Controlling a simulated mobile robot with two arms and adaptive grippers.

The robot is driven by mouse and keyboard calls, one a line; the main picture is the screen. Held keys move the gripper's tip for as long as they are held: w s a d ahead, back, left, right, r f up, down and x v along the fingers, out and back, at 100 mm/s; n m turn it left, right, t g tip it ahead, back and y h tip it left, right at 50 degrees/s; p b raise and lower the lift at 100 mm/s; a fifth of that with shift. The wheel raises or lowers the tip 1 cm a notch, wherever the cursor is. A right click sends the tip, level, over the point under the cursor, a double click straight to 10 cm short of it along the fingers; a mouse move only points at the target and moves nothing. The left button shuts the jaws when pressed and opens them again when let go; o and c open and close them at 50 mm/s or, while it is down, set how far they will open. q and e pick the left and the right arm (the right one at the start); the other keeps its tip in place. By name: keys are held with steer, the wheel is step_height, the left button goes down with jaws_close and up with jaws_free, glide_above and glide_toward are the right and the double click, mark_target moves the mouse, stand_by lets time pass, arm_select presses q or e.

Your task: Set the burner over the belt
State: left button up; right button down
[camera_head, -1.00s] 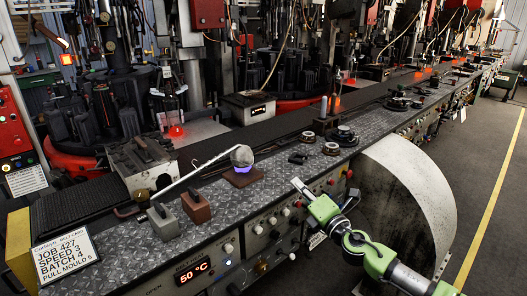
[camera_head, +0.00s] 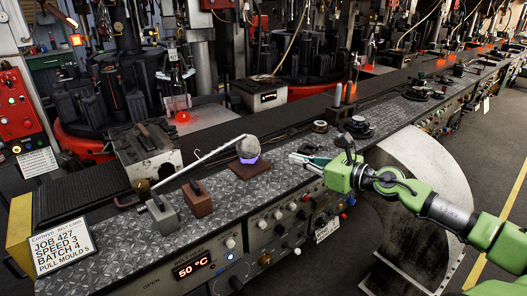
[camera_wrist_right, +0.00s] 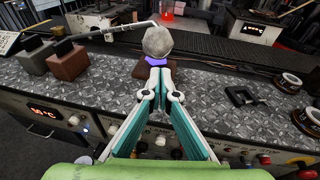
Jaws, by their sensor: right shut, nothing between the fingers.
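The dark belt (camera_head: 95,190) runs along the back of the steel-plated bench (camera_head: 160,237). I cannot tell for sure which thing is the burner. A rounded grey head (camera_head: 249,148) on a long pale rod (camera_head: 200,161) has a glowing violet band (camera_head: 248,160) under it, above a brown plate (camera_head: 249,172). It also shows in the right wrist view (camera_wrist_right: 158,41). My left gripper is out of view.
A grey block (camera_head: 163,214) and a brown block (camera_head: 198,199) with handles stand left of the plate. Round dark fittings (camera_head: 357,127) lie further right. Knobs and a 50 °C display (camera_head: 193,267) line the front panel. Dark machines with red bases stand behind the belt.

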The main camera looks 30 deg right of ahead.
steer(key=b, duration=0.2)
glide_toward(256, 149)
steer(key=p+x, duration=0.3)
steer(key=x, duration=0.2)
steer(key=shift+w+r+p, duration=0.1)
steer(key=shift+w+p, duration=0.2)
steer(key=shift+p, duration=0.1)
steer(key=shift+x, duration=0.8)
steer(key=shift+s, duration=0.1)
